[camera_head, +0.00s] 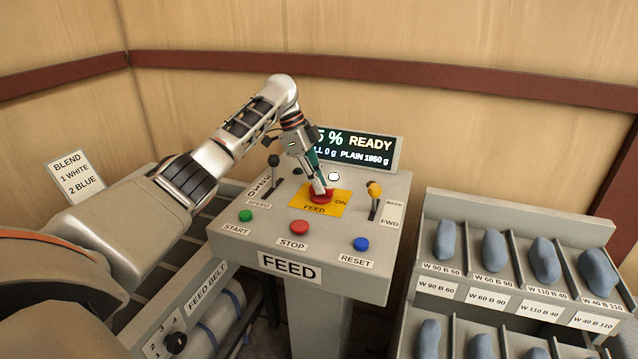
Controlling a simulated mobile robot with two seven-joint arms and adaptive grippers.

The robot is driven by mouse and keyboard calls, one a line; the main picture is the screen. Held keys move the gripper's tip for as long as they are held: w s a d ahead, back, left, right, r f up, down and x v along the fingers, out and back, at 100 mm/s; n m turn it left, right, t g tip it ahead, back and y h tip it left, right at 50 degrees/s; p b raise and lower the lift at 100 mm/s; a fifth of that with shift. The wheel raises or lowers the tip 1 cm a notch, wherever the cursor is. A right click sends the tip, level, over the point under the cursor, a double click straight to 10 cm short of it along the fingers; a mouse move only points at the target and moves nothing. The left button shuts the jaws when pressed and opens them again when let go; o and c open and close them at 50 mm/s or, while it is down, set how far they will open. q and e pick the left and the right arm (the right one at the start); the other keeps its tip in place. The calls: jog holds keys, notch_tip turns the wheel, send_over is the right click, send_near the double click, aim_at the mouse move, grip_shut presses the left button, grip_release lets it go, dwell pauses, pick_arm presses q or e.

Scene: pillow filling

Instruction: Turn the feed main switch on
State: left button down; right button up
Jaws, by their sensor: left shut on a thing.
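The feed main switch (321,196) is a red knob on a yellow plate (302,200) marked FEED and ON, in the middle of the sloping FEED console (270,231). My left gripper (321,190) reaches down from above and is shut on the red knob. The fingers cover part of the knob, so its exact turn is hard to tell. My right gripper is not in view.
A black-knobbed speed lever (274,162) stands left of the switch, and a yellow-knobbed lever (375,190) right of it. Green START (246,216), red STOP (299,227) and blue RESET (361,244) buttons line the front. A rack (470,203) of blue pillows stands at right.

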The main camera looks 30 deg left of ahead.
pick_arm(q)
jog(key=shift+m, duration=0.5)
jog(key=c, duration=2)
grip_release()
jog(key=shift+c, duration=0.2)
jog(key=shift+r, duration=0.15)
jog(key=v, duration=1.1)
jog(key=shift+w+a+r, duration=0.15)
jog(key=shift+a+r, duration=0.05)
jog(key=shift+r, duration=0.2)
